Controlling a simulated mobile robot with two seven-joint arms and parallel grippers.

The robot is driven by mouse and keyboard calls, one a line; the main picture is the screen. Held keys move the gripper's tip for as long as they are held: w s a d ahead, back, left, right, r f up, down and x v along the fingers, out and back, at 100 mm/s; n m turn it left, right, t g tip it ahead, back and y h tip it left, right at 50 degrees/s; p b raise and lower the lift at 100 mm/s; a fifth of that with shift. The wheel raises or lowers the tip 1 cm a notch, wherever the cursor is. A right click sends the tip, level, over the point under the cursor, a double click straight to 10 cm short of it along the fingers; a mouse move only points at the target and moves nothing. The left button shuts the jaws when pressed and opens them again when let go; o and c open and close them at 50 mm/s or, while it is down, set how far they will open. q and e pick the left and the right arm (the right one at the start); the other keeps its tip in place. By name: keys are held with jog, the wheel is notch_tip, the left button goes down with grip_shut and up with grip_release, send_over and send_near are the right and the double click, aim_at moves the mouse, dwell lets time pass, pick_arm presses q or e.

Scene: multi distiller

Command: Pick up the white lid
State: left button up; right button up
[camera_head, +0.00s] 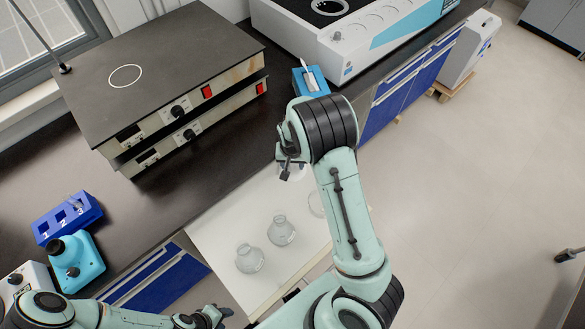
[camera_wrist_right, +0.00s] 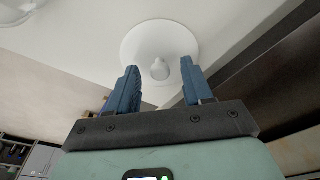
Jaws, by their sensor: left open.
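The white lid (camera_wrist_right: 158,36) is a round disc with a small knob (camera_wrist_right: 160,69) in its middle, seen in the right wrist view. My right gripper (camera_wrist_right: 159,70) is open, its two blue fingers on either side of the knob in that view, with visible gaps. I cannot tell how far the fingertips are from the knob in depth. In the head view my right gripper (camera_head: 286,172) is over the far end of the white tray, and my arm hides most of the lid. My left gripper (camera_head: 216,315) is open and empty at the bottom, near the tray's front left.
The white tray (camera_head: 222,226) carries two glass flasks (camera_head: 249,259) (camera_head: 281,231) and another glass piece partly behind my right arm. Stacked hotplates (camera_head: 160,80), a blue numbered rack (camera_head: 66,218) and a small blue holder (camera_head: 311,82) stand on the dark bench.

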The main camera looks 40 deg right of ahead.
grip_shut()
jog(key=shift+r, duration=0.1)
